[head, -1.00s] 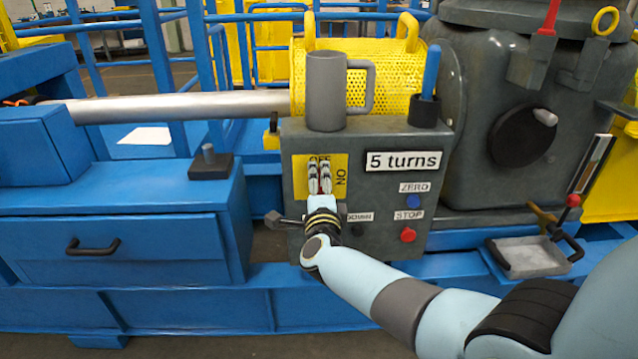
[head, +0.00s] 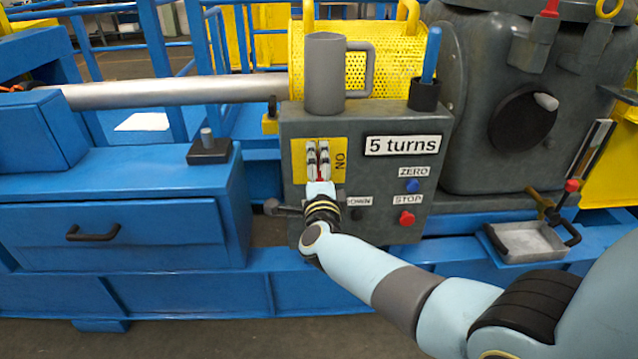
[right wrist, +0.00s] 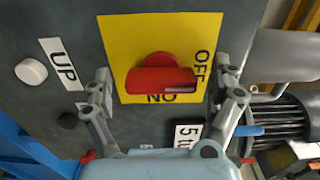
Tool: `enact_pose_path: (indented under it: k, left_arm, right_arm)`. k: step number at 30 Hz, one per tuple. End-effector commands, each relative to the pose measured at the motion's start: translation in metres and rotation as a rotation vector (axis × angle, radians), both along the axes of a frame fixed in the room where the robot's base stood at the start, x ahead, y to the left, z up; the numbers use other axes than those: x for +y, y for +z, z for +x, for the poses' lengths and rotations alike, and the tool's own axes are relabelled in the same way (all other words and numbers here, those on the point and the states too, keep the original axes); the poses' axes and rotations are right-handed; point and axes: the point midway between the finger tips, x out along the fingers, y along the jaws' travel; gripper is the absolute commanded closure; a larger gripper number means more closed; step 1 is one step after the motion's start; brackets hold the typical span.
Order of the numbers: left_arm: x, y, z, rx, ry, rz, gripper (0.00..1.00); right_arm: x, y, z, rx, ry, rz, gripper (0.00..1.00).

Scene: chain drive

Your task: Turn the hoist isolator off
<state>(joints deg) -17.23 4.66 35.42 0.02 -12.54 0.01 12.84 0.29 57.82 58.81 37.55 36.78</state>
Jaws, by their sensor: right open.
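The hoist isolator is a red bar handle (right wrist: 160,78) on a yellow plate (right wrist: 120,35) with OFF and ON labels. In the right wrist view the bar lies level, with a pale mark at its right end on the OFF side; ON is below it. My right gripper (right wrist: 165,76) is open, one finger on each side of the handle with gaps visible. In the head view my right gripper (head: 317,150) stands before the yellow plate (head: 338,150) and hides most of the handle and OFF label. My left gripper is not in view.
The grey control box (head: 400,235) also carries a blue ZERO button (head: 412,185), a red STOP button (head: 407,218) and a "5 turns" sign (head: 402,145). A grey mug (head: 324,75) and a black cup (head: 424,94) with a blue-handled tool stand on top.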

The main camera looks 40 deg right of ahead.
Motion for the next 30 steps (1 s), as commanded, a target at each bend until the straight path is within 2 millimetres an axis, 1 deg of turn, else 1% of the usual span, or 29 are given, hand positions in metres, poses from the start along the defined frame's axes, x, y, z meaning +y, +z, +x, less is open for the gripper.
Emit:
enact_pose_path:
  k: [9, 12, 15, 21, 30]
  left_arm:
    - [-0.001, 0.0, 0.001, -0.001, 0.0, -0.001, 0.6]
    - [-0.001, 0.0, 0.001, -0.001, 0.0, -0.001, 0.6]
    - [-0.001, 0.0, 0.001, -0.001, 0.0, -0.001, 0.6]
    - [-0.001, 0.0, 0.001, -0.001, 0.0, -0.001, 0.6]
    - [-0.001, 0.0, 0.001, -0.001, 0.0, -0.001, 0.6]
  right_arm:
    - [0.036, -0.002, -0.059, 0.003, -0.001, 0.004, 0.08]
    - [0.046, -0.001, -0.075, 0.003, -0.001, 0.003, 0.08]
    - [0.053, -0.001, -0.087, 0.002, 0.0, 0.002, 0.08]
    - [0.059, -0.001, -0.096, 0.002, -0.001, 0.001, 0.08]
    - [0.059, -0.001, -0.096, 0.002, 0.0, 0.001, 0.08]
